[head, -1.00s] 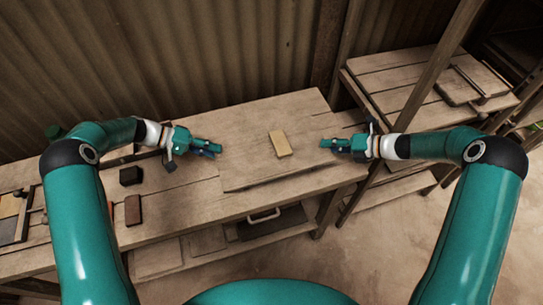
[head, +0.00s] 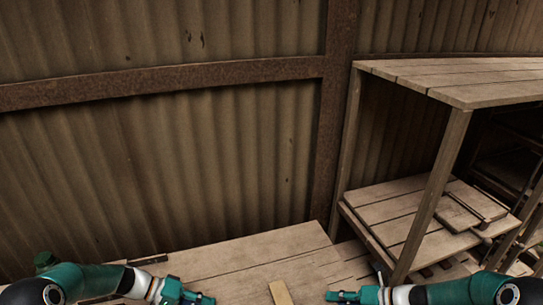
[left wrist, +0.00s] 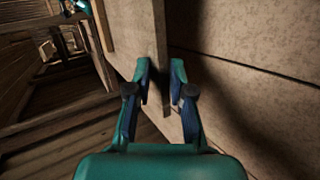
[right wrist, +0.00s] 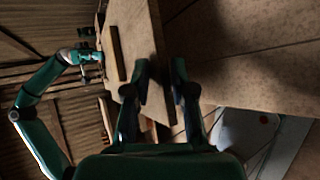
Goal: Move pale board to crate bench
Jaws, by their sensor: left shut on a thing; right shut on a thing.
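The pale board (head: 235,262) lies flat at the bottom of the head view, its near part cut off by the frame. A small tan block (head: 280,292) rests on it and also shows in the right wrist view (right wrist: 117,55). My left gripper (head: 200,298) is at the board's left edge, shut on it, with the fingers on both faces of the edge in the left wrist view (left wrist: 162,68). My right gripper (head: 335,296) is shut on the right edge, as in the right wrist view (right wrist: 161,68). I cannot tell whether the board is lifted.
A slatted wooden rack stands at the right, with an upper top (head: 460,75) and a lower slatted surface (head: 395,210). A smaller board (head: 470,207) lies on that lower surface. A post (head: 435,195) stands in front. A corrugated wall (head: 200,160) closes the back.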

